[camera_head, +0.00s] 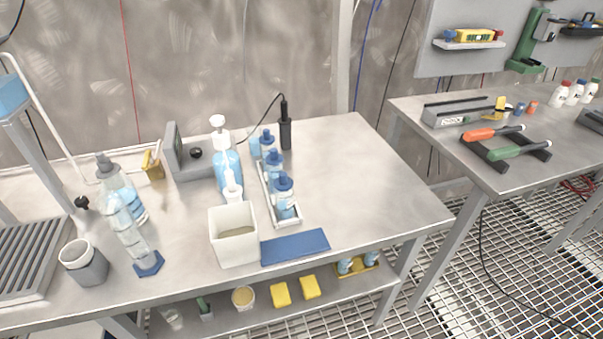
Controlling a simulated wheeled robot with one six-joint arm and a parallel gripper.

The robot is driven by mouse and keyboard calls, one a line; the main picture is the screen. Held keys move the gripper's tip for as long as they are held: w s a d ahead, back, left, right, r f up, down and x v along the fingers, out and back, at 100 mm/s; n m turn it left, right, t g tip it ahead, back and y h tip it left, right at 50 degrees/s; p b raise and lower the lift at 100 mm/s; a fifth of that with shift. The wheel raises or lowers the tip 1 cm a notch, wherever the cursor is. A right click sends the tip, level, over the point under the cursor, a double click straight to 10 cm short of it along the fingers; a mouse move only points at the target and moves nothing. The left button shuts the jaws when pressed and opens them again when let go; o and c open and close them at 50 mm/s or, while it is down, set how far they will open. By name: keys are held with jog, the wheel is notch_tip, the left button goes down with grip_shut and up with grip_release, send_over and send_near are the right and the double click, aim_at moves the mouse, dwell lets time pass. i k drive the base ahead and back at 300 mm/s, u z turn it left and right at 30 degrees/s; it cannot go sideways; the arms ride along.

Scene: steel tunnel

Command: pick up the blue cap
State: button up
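A small blue cap (519,108) appears to stand on the right-hand table, beside a small orange cap (532,107). Both are small in the picture, so their exact shape is hard to tell. Other blue caps sit on the bottles in a narrow white tray (281,222) on the near bench; the front bottle's blue cap (284,182) shows most clearly. My gripper is not in view.
The right-hand table (428,113) also holds a grey device (463,110), a rack (490,153) with orange and green-handled tools, and white bottles (575,92). A gap separates it from the cluttered near bench (365,190). Grated floor (480,260) lies open at right.

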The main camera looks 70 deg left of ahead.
aim_at(284, 183)
jog(key=i, duration=0.9)
jog(key=u, duration=2.95)
